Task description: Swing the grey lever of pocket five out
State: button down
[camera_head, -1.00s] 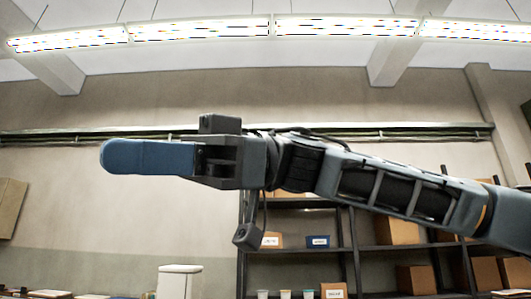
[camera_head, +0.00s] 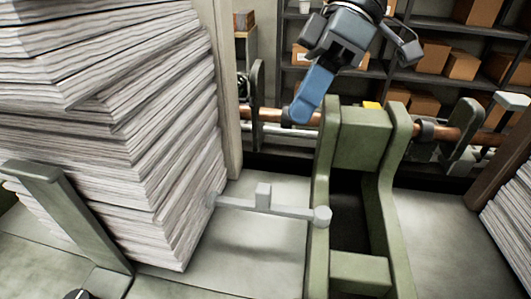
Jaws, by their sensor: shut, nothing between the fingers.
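A light grey lever (camera_head: 285,209) lies roughly level in the middle of the head view. It has a small upright block on it and a round end against the green frame (camera_head: 318,180). No pocket number is readable, so I cannot tell whether this is pocket five's lever. My gripper (camera_head: 300,117), with blue fingers, is shut and empty. It points down and left, above the lever in the picture and apart from it, in front of a copper-coloured shaft.
The copper-coloured shaft (camera_head: 455,134) runs across behind the green frame, with grey arms on it. A green bracket (camera_head: 60,205) stands against the left stack. Another stack (camera_head: 510,225) is at the right edge. Shelves with cardboard boxes (camera_head: 462,65) stand behind.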

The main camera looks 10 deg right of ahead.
aim_at(268, 201)
jog(key=shift+f, duration=0.1)
jog(key=x, duration=1)
jog(key=shift+p, duration=0.3)
jog(key=shift+w+a, duration=0.1)
jog(key=shift+a, duration=0.1)
